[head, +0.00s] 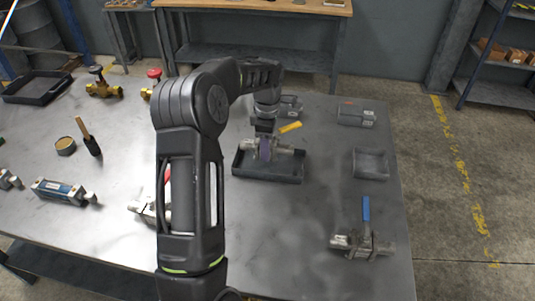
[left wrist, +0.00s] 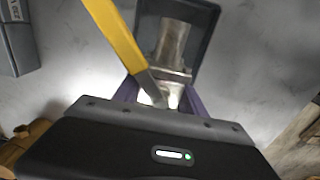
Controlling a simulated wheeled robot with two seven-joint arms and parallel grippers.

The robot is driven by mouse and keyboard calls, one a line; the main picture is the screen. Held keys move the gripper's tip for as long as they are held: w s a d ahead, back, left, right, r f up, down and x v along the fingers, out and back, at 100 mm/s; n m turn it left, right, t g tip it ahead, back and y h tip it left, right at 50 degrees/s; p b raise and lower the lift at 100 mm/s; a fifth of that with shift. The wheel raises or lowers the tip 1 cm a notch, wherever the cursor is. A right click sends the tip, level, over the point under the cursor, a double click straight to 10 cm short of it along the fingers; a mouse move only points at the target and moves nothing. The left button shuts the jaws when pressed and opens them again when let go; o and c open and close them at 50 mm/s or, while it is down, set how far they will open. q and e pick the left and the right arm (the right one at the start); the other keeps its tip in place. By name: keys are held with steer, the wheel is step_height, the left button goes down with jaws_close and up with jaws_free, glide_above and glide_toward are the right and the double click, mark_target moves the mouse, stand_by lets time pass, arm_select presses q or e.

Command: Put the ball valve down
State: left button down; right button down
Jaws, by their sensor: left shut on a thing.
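The ball valve (head: 285,150) has a grey metal body and a yellow lever. My left gripper (head: 265,150) is shut on its body, with purple pads on both sides. In the head view the valve lies across the dark tray (head: 267,175), over its back part; I cannot tell whether it touches the tray. In the left wrist view the valve (left wrist: 172,45) points away between the finger pads, its yellow lever (left wrist: 116,36) slants to the upper left, and the tray (left wrist: 208,25) shows behind it. My right gripper is not in view.
A blue-handled valve (head: 366,235) lies front right on the table. A red-handled valve (head: 142,209) is partly hidden by my arm. Bare table lies in front of the dark tray.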

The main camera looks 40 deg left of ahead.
arm_select(q)
steer(key=shift+f, duration=0.1)
step_height(320, 180, down, 3)
steer(key=shift+f+p, duration=0.2)
steer(key=shift+p, duration=0.3)
steer(key=shift+f, duration=0.1)
steer(key=shift+f, duration=0.1)
steer(key=shift+f, duration=0.15)
steer(key=c, duration=0.6)
jaws_free()
steer(key=shift+c, duration=0.2)
steer(key=shift+r, duration=0.75)
step_height(320, 180, up, 11)
steer(key=shift+f+b, duration=0.1)
steer(key=shift+b, duration=0.9)
